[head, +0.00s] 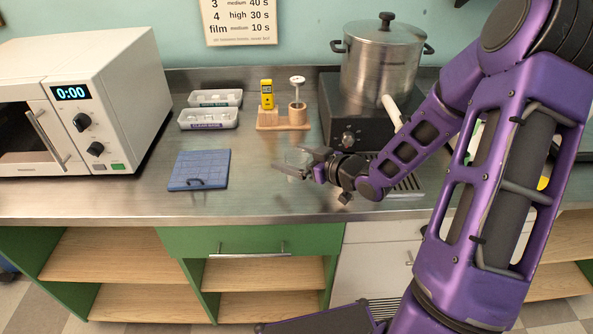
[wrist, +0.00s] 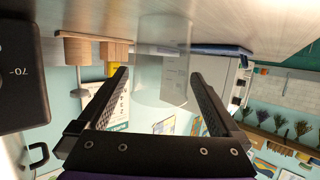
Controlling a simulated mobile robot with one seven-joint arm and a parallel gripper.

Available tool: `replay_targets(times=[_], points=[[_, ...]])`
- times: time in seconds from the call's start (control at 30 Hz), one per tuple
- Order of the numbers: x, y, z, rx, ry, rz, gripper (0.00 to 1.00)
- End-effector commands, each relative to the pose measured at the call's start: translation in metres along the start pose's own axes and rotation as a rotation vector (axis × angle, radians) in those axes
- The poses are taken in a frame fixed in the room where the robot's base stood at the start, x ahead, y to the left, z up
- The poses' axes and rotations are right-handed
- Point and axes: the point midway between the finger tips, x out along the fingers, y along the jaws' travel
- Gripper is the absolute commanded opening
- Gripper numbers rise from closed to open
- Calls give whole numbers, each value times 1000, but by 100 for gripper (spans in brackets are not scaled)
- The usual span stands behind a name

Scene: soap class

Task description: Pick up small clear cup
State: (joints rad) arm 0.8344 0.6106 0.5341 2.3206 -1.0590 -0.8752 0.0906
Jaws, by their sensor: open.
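The small clear cup (wrist: 162,84) shows faintly in the wrist view, between the two fingers of my gripper (wrist: 158,76). Its far end meets the steel counter, which appears at the top of that view. A gap shows on the left finger's side; the right finger lies close to the cup's edge, and I cannot tell if it touches. In the head view my gripper (head: 291,166) is open, low over the counter, pointing left, with the faint cup (head: 296,177) at its fingers.
A blue board (head: 199,170) lies left of my gripper on the counter (head: 260,192). Behind are a wooden holder (head: 284,125), two white trays (head: 209,119) and a pot (head: 382,65) on a black hot plate (head: 350,138). A microwave (head: 110,85) stands at left.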

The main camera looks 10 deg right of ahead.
Motion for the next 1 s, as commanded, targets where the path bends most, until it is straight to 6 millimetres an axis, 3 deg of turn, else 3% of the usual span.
replay_targets(times=[0.13,0.43,0.87,1.0], points=[[20,0,2,0,0,-1,100],[23,0,0,0,-1,1,100],[23,0,1,0,-1,1,23],[23,0,1,0,-1,1,23]])
